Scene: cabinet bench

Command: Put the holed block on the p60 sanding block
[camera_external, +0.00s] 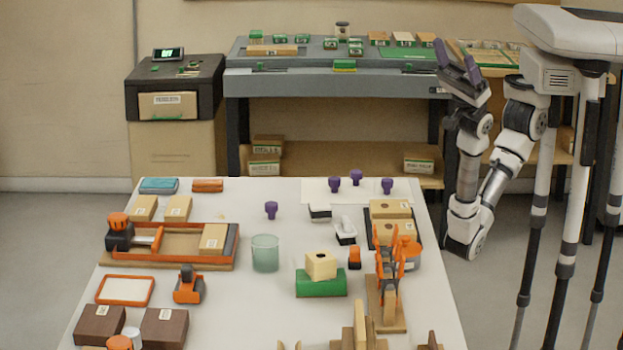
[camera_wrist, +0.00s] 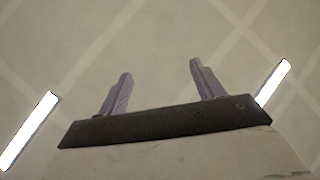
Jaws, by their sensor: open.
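The holed block (camera_external: 321,265), a tan cube with a small dark hole, rests on top of a green block (camera_external: 321,286) near the middle of the white table. I cannot read a p60 mark on any block. Two white-and-dark hand blocks, one (camera_external: 320,213) behind and one (camera_external: 345,231) nearer, lie behind the holed block and may be sanding blocks. My gripper (camera_external: 456,62) is raised beyond the table's right side, far from the holed block, with its purple fingers pointing up. In the wrist view my gripper (camera_wrist: 161,70) is open and empty against the ceiling.
A glass cup (camera_external: 265,253) stands left of the green block. A small orange-and-black item (camera_external: 354,258) and an orange clamp-like tool (camera_external: 386,275) stand to its right. Purple knobs (camera_external: 356,178) stand behind. A wooden tray (camera_external: 180,262) lies left. The white table (camera_external: 235,315) has free room front left of centre.

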